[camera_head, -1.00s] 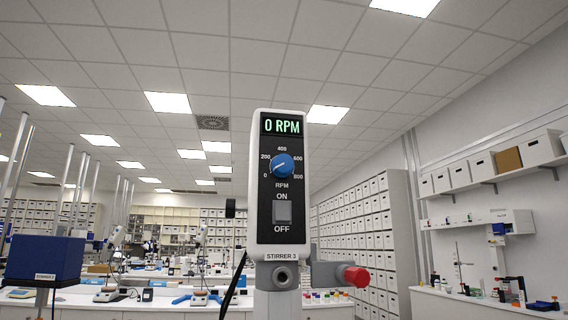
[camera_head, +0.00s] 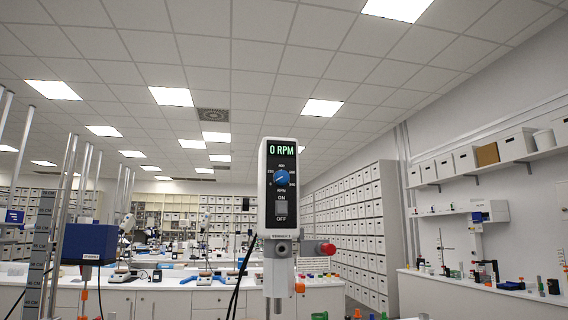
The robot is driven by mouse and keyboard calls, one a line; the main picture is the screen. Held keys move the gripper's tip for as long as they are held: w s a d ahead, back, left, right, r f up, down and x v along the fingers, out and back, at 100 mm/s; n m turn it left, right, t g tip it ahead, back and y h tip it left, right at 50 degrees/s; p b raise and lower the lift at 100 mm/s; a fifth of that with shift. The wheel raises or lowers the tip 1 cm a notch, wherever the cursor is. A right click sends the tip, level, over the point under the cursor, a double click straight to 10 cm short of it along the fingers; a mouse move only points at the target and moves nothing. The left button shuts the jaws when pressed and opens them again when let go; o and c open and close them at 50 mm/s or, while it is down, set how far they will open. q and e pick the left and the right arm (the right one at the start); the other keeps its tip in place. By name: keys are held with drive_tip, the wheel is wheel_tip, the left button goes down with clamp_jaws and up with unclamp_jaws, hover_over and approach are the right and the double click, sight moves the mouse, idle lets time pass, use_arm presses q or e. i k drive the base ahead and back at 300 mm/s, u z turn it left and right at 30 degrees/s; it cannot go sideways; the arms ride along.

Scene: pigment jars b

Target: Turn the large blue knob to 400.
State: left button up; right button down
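The large blue knob (camera_head: 281,177) sits in the middle of the black front panel of a white stirrer unit (camera_head: 263,215), at the centre of the view. Numbers ring the knob, with 400 at the top. Its pointer line is small and looks turned toward the lower left, near the 0 end. The display (camera_head: 282,150) above the knob reads 0 RPM in green. A grey switch (camera_head: 281,207) between ON and OFF sits below the knob. Neither of my grippers is in view.
A red knob (camera_head: 327,248) sticks out to the right of the stirrer. A dark blue box (camera_head: 90,242) on a stand and several metal rods stand at the left. White benches with lab equipment lie behind, and a bench (camera_head: 480,290) runs along the right wall.

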sight(282, 176)
drive_tip(key=k, duration=0.15)
drive_tip(key=z, duration=1.7)
drive_tip(key=i, duration=1)
drive_tip(key=u, duration=1.05)
